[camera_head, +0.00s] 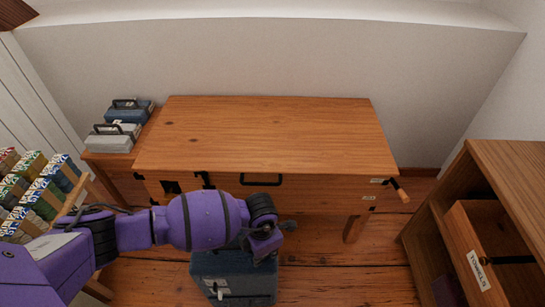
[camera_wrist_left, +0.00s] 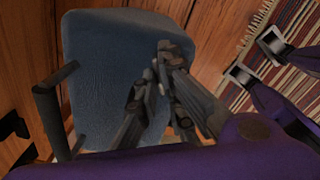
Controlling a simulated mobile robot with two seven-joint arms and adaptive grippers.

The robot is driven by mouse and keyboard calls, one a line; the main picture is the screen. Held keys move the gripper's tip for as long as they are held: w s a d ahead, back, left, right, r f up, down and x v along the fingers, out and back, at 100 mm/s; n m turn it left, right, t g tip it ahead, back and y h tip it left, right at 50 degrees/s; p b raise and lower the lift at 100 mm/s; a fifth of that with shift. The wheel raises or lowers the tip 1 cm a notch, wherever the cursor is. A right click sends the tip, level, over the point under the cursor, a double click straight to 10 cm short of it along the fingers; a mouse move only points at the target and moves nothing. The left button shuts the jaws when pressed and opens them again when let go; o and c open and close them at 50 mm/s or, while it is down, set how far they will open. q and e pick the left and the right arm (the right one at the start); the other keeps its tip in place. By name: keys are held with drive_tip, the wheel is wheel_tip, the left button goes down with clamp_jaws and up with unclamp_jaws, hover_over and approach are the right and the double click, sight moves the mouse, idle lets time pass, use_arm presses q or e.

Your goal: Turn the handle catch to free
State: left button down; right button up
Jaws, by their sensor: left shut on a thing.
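A wooden-gripped lever (camera_head: 399,190) sticks out at the right front corner of the wooden desk (camera_head: 270,130). Small white labels (camera_head: 378,181) sit beside it; their words are too small to read. It may be the handle catch. My left gripper (camera_head: 275,240) is well left of this lever, low in front of the desk, above a blue, box-like thing (camera_head: 205,268). In the left wrist view its fingers (camera_wrist_left: 149,76) are over the blue surface (camera_wrist_left: 105,45), with a small dark part between them. What that part belongs to is unclear. My right gripper does not show in the head view.
The desk front has a black bar handle (camera_head: 261,183) and black fittings (camera_head: 204,180). Two cases with handles (camera_head: 112,140) are at the left. An open drawer labelled TOWELS (camera_head: 478,270) is at the right. Bare floor (camera_head: 345,275) lies between it and the blue thing.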

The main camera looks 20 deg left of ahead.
use_arm(q)
drive_tip(key=n+p, duration=0.1)
drive_tip(key=n, duration=0.2)
drive_tip(key=n+p, duration=0.2)
drive_tip(key=shift+w+r+n, duration=0.1)
drive_tip(key=shift+r+n, duration=0.1)
drive_tip(key=shift+n, duration=0.2)
drive_tip(key=n+p, duration=0.2)
drive_tip(key=n, duration=0.1)
drive_tip(key=shift+p, duration=0.35)
drive_tip(key=shift+n+p, duration=0.5)
drive_tip(key=shift+n, duration=0.6)
drive_tip(key=shift+f+n, duration=0.1)
drive_tip(key=shift+n, duration=0.4)
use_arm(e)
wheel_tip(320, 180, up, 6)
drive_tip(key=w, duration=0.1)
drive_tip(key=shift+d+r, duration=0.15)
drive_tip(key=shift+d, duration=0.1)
use_arm(q)
drive_tip(key=shift+p, duration=0.35)
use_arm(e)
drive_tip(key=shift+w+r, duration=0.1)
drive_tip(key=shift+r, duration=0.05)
use_arm(q)
drive_tip(key=c, duration=1.9)
unclamp_jaws()
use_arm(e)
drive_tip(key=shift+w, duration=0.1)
